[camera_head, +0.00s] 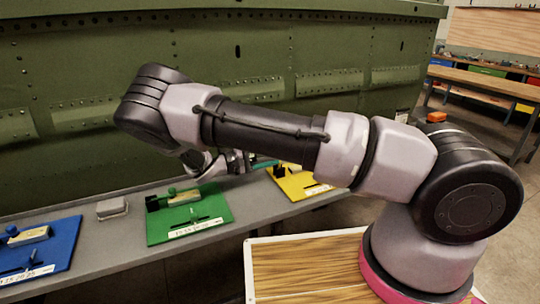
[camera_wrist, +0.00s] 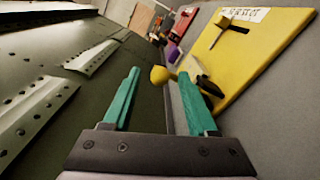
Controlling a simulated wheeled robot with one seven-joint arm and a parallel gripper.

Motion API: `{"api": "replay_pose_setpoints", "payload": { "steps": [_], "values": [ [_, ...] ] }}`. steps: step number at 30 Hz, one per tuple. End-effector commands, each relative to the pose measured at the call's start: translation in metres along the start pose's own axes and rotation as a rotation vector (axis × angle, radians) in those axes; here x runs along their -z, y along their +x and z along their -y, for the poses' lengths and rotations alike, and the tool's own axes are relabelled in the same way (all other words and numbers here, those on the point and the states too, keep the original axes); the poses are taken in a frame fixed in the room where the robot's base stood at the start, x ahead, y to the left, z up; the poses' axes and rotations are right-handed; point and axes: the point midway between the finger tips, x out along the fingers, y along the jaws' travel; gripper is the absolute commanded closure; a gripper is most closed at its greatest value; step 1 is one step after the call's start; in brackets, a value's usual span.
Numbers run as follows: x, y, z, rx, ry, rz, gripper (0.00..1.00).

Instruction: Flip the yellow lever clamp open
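The yellow board (camera_wrist: 268,45) with a lever clamp lies on the bench at the upper right of the wrist view. A rounded yellow knob (camera_wrist: 158,76) shows between my fingertips, in line with the clamp's pale block (camera_wrist: 196,70); I cannot tell whether the fingers touch it. A dark clamp part (camera_wrist: 209,85) is beside my right finger. My gripper (camera_wrist: 159,73) has two teal fingers, spread apart with nothing clamped. In the head view the yellow board (camera_head: 302,185) is partly hidden behind my arm, and little of my gripper shows.
A green board (camera_head: 190,222) and a blue board (camera_head: 50,262) with clamps lie farther left on the grey bench, with a small grey block (camera_head: 112,207) between them. The green riveted fuselage panel (camera_head: 240,75) stands close behind. A red board (camera_wrist: 180,27) lies beyond the yellow one.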

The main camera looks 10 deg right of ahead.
Motion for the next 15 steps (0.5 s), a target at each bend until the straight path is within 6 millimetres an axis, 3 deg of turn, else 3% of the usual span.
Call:
{"api": "replay_pose_setpoints", "payload": {
  "steps": [8, 15],
  "values": [
    [-0.002, -0.001, -0.005, 0.001, 0.001, -0.001, 0.41],
    [-0.018, -0.001, -0.044, 0.001, 0.004, 0.0, 0.41]
  ]
}}
